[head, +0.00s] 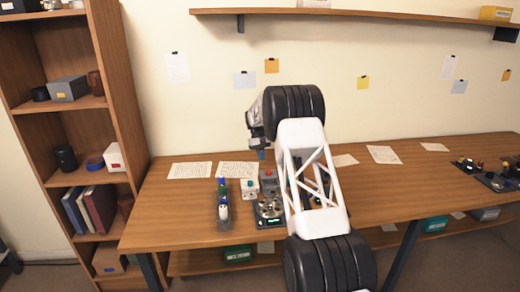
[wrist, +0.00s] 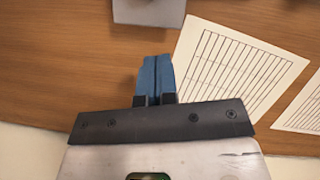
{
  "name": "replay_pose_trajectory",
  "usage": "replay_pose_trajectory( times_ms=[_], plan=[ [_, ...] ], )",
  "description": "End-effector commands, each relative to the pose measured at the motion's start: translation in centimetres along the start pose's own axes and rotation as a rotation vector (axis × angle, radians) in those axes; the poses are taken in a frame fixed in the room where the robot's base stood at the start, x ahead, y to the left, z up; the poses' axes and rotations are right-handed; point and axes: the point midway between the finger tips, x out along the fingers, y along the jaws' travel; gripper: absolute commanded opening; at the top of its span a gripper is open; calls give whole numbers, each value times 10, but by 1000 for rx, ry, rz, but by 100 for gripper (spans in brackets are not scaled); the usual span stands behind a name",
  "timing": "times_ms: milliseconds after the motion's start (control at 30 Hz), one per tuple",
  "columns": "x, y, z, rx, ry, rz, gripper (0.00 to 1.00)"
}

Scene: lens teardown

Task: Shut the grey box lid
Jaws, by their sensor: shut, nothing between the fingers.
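My gripper (head: 262,154) hangs over the back part of the table, its arm reaching across from the front. In the wrist view its blue fingers (wrist: 157,62) are pressed together with nothing between them. A flat grey surface (wrist: 150,11) is cut off by the top edge of the wrist view, apart from the fingertips. I cannot tell whether it is the box lid. In the head view a small grey box with a red top part (head: 269,176) stands just in front of the gripper. No open lid can be made out clearly; my arm hides part of the table.
A pale box with a teal knob (head: 250,184), a rack of small bottles (head: 223,203) and a dark tray of round parts (head: 268,210) stand close together left of my arm. Paper sheets (head: 190,170) lie along the back. The table's left front is clear.

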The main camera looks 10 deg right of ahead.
Motion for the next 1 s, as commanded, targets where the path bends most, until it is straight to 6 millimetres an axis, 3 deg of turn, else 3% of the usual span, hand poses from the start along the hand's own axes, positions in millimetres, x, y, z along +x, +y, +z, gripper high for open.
replay_pose_trajectory(
  times_ms=[133, 500, 1000],
  plan=[
    [23, 0, 2, 0, -2, -1, 0],
    [33, 0, 33, 0, 0, 0, 0],
    [35, 0, 38, 0, 0, 0, 0]
  ],
)
